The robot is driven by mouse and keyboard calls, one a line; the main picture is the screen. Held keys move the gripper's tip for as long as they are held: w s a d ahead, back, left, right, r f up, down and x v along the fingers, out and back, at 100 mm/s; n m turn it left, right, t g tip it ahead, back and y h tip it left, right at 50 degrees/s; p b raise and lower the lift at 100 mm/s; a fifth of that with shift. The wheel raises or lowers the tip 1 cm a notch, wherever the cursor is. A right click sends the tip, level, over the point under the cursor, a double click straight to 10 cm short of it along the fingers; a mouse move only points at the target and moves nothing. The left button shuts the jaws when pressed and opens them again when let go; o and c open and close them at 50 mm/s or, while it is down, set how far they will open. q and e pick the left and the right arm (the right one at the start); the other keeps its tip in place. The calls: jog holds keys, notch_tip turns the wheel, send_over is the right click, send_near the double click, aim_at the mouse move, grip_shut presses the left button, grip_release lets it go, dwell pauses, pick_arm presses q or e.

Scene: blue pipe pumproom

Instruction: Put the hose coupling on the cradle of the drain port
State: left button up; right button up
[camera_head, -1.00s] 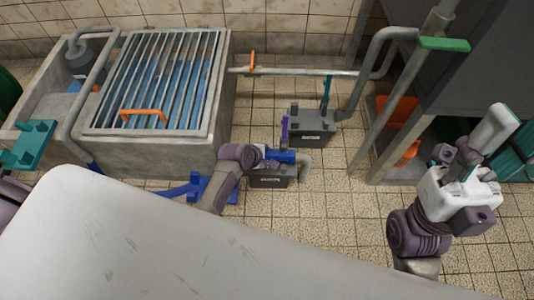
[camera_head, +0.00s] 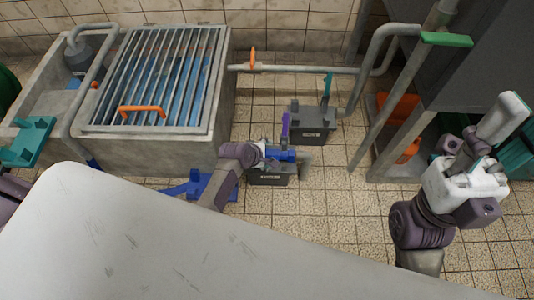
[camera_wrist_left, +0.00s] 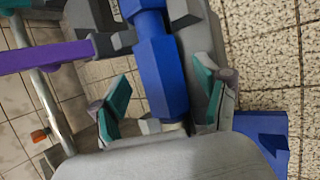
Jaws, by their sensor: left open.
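The blue hose coupling (camera_head: 282,155) lies along the top of a dark grey port box (camera_head: 270,177) with a label too small to read. In the left wrist view the coupling (camera_wrist_left: 160,75) runs between grey upright parts at its upper end, apparently the cradle (camera_wrist_left: 185,12). My left gripper (camera_head: 264,153) is at the coupling's left end. In the left wrist view its two teal-padded fingers (camera_wrist_left: 162,108) are open, one on each side of the coupling. My right gripper (camera_head: 490,135) is raised at the right; its opening cannot be made out.
A purple lever (camera_head: 285,125) stands behind the coupling. Another grey box (camera_head: 312,122) with a teal lever is behind it. A blue holder (camera_head: 210,186) is on the floor at left.

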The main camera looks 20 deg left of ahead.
pick_arm(q)
jog(key=shift+s, duration=0.1)
jog(key=v, duration=1.2)
jog(key=shift+a+r, duration=0.1)
